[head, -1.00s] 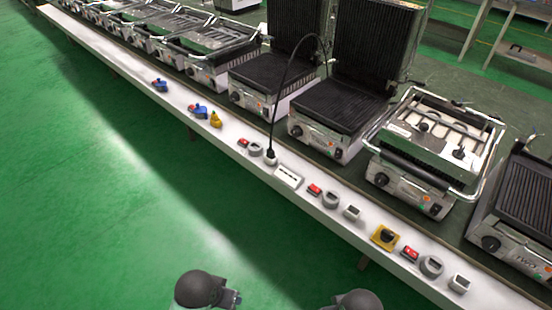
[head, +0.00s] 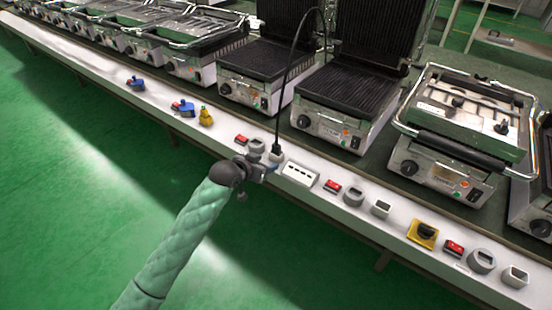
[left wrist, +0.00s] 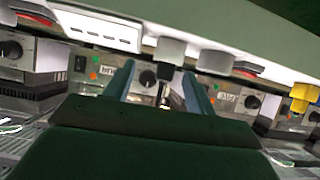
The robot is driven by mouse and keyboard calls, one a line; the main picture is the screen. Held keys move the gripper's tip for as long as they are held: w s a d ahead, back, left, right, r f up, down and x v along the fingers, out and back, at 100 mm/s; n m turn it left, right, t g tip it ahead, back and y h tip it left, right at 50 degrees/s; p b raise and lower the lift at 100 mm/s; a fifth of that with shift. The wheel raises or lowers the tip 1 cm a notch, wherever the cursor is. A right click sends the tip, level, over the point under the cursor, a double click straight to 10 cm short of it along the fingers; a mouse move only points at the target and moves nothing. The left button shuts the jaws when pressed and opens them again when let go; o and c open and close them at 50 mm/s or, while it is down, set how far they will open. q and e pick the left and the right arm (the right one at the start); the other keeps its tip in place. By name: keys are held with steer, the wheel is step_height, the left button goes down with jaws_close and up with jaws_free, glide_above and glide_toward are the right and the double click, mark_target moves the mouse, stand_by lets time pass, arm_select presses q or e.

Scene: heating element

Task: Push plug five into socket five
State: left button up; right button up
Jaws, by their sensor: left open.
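A black plug (head: 277,149) on a black cable stands upright at a light-coloured socket (head: 277,158) on the white ledge. I cannot tell how deep it sits. My left gripper (head: 268,168) is close to this socket, on its near left side, and partly covers the ledge there. In the left wrist view, my left gripper (left wrist: 158,75) has its two blue-grey fingers apart. The dark plug (left wrist: 163,90) shows between them, below the socket (left wrist: 170,50) in that picture. Whether the fingers touch the plug is unclear. My right gripper is out of view.
The white ledge carries a power strip (head: 300,173), red switches (head: 332,186), round and square sockets, and a yellow-based knob (head: 423,234). Contact grills (head: 345,105) stand behind. The green floor in front is clear.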

mark_target(274, 147)
arm_select(q)
steer(key=shift+t+h, duration=0.3)
steer(key=shift+t, duration=0.1)
steer(key=w, duration=0.1)
steer(key=w+r, duration=0.1)
steer(key=w, duration=0.1)
steer(key=w+b, duration=0.1)
steer(key=shift+w+r, duration=0.25)
steer(key=shift+r, duration=0.1)
steer(key=shift+w+d, duration=0.1)
steer(key=shift+w, duration=0.15)
steer(key=shift+x, duration=1.15)
steer(key=shift+s+d+x, duration=0.1)
steer(key=shift+d+x, duration=0.1)
steer(key=shift+x, duration=1.1)
steer(key=shift+s+d+x, duration=0.1)
steer(key=shift+d+x, duration=0.05)
steer(key=shift+x, duration=1.1)
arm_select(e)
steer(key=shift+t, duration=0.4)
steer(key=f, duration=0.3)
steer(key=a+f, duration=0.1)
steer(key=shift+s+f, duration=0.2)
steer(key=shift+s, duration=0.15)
arm_select(q)
steer(key=c, duration=1)
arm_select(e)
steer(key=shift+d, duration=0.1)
